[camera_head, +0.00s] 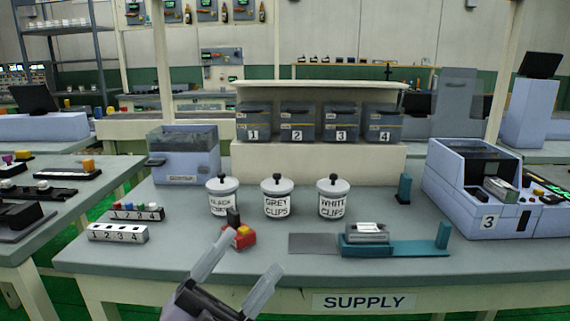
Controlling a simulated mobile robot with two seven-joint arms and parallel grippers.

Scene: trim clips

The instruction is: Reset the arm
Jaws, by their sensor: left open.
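My left gripper (252,254) comes in from the bottom, left of centre, over the front of the grey table (190,262). Its two pale fingers are spread apart, with nothing seen between them. A small red block with a yellow part and a dark upright piece (243,237) lies just beyond the left fingertip; I cannot tell whether they touch. My right gripper is not in view.
Three lidded jars labelled black (222,203), grey (277,206) and white (332,206) clips stand mid-table. A teal fixture (420,248) holds a grey part. Numbered racks (118,233) stand left, machine 3 (465,190) right, numbered bins (300,128) behind.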

